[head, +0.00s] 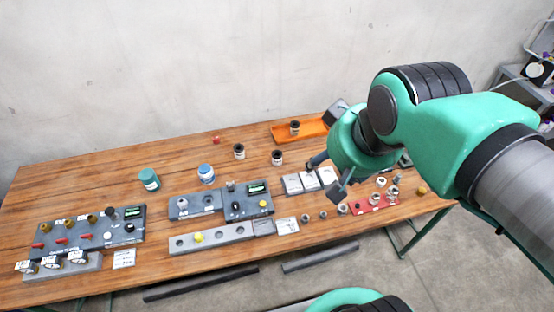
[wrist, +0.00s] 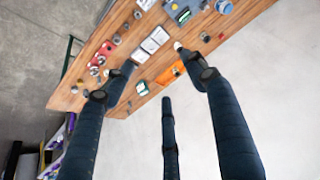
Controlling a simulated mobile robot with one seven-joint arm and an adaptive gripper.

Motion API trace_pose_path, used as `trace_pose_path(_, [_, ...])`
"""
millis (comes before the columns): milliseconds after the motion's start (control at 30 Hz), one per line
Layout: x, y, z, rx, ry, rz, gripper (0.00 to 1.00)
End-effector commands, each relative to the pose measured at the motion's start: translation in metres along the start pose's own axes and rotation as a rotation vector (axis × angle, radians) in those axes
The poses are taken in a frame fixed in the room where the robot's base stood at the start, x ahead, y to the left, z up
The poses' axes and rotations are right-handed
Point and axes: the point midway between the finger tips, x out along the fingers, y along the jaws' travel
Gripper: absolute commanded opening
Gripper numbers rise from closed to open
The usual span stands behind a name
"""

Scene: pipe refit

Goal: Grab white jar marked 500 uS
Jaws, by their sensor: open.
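Two larger jars stand on the wooden table left of centre in the head view: one white with a blue lid (head: 206,174), one with a teal lid and pale label (head: 149,179). Their markings are too small to read, so I cannot tell which says 500 uS. The blue-lidded jar seems to show at the top of the wrist view (wrist: 224,7). Small black-capped jars stand nearby (head: 239,151) (head: 277,157). My gripper (head: 328,175) is open and empty, above the table's right part, well right of both larger jars. Its spread fingers also show in the wrist view (wrist: 160,72).
An orange tray (head: 312,131) holds another black-capped jar (head: 295,127). Grey instrument boxes (head: 120,217) (head: 222,204) and a grey holed block (head: 228,234) lie along the front. A red rack (head: 372,205) with metal fittings is at right. Bare wood surrounds the larger jars behind.

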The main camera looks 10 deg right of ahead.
Motion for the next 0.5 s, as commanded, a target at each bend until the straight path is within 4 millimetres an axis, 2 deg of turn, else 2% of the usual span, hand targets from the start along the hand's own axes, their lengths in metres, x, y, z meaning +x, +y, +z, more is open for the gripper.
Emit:
trace_pose_path(267, [0.024,-0.001,-0.047,0.046,-0.057,0.002,0.57])
trace_pose_path(500, [0.060,-0.002,-0.097,0.099,-0.115,0.007,0.57])
